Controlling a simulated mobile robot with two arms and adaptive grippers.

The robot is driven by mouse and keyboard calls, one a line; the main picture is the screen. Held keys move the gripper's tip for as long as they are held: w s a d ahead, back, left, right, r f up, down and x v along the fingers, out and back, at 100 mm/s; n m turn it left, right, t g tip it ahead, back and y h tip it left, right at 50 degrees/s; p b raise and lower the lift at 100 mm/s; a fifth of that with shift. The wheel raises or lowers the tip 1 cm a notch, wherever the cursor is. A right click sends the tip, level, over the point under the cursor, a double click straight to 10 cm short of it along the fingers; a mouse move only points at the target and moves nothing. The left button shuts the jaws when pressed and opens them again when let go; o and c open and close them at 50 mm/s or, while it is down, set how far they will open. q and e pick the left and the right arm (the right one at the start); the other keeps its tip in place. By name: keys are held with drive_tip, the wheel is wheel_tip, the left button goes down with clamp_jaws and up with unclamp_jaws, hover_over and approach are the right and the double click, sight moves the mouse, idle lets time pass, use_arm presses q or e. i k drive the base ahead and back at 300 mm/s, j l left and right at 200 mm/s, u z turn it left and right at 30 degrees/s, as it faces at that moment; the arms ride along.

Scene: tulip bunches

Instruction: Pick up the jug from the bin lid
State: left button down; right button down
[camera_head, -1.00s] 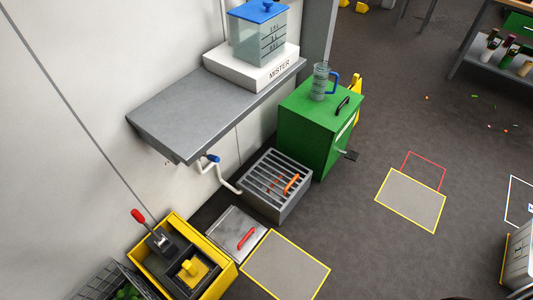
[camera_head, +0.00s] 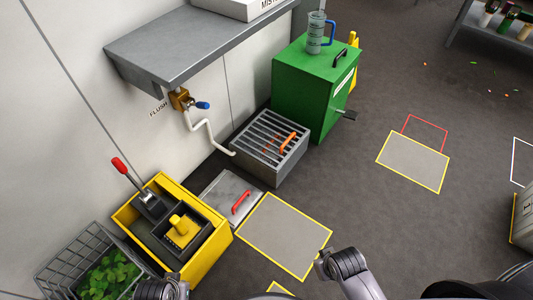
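The jug (camera_head: 315,35) is a clear, greyish measuring jug with a blue handle. It stands upright on the lid of the green bin (camera_head: 308,95), near the back left of the lid. A black handle (camera_head: 340,58) on the lid is to the right of the jug. Parts of my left arm (camera_head: 162,288) and my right arm (camera_head: 348,268) show at the bottom edge, well apart from the jug. I cannot make out the fingers of either gripper.
A grey shelf (camera_head: 180,50) juts from the wall left of the bin. A slatted grey box (camera_head: 270,148) stands before the bin. A yellow box with a red-tipped lever (camera_head: 200,255) and a wire basket (camera_head: 70,258) are lower left. Floor to the right is mostly clear.

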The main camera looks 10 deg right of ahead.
sight(320, 35)
drive_tip(key=u, duration=0.2)
drive_tip(key=i+l+u, duration=0.25)
drive_tip(key=u, duration=0.2)
drive_tip(key=i+l+u, duration=0.15)
drive_tip(key=l+u, duration=0.25)
